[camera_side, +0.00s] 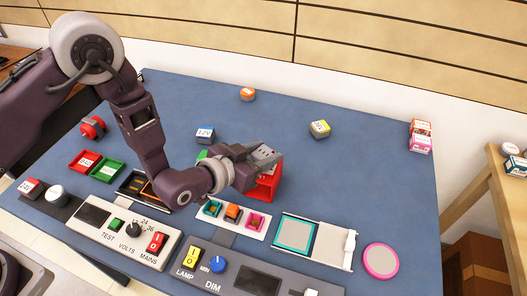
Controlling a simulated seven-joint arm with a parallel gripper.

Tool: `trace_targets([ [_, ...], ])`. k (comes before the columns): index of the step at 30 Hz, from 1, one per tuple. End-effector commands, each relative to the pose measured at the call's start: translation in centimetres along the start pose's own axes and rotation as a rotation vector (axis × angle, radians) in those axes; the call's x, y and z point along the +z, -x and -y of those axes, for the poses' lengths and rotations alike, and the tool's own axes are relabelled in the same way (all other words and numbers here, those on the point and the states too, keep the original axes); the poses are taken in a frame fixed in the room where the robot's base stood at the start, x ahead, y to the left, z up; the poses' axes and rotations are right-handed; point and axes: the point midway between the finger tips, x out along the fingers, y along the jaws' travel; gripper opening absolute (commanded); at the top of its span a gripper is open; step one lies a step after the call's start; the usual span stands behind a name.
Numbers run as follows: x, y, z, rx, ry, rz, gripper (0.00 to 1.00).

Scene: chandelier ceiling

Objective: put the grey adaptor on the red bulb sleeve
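A red, open-sided box (270,185), which looks like the red bulb sleeve, stands on the blue table just right of my wrist. My arm hides its left part. My gripper (268,156) is over its upper edge; I cannot tell whether it touches the box, or whether anything is between the fingers. A small grey block with a white 12V label (205,135) sits on the mat behind my forearm. A grey block with a yellow-marked top (320,129) lies farther right. I cannot tell for sure which one is the grey adaptor.
Red (84,161) and green (108,171) trays lie left of my arm. Control panels (122,230) line the front edge. A white strip with coloured sockets (232,217) is just in front of my wrist. Small boxes (420,137) stand at the right edge. The right middle is clear.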

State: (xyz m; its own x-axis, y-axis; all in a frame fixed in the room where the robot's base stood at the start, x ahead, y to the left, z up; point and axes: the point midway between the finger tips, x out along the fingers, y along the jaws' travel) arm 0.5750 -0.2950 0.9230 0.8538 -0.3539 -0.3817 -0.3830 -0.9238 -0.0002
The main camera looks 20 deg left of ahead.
Motion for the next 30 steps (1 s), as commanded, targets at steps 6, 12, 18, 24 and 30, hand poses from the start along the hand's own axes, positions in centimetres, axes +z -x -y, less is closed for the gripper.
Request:
trace_targets([
  [6,0.0,0.0,0.0,0.0,0.0,0.0,0.63],
  [12,-0.3,0.1,0.0,0.0,0.0,-0.001,0.63],
  [18,-0.2,3.9,0.0,0.001,-0.001,0.004,0.63],
  [24,-0.3,7.2,0.0,0.0,0.0,0.001,0.63],
  [30,-0.3,7.7,0.0,-0.001,0.0,0.0,0.63],
])
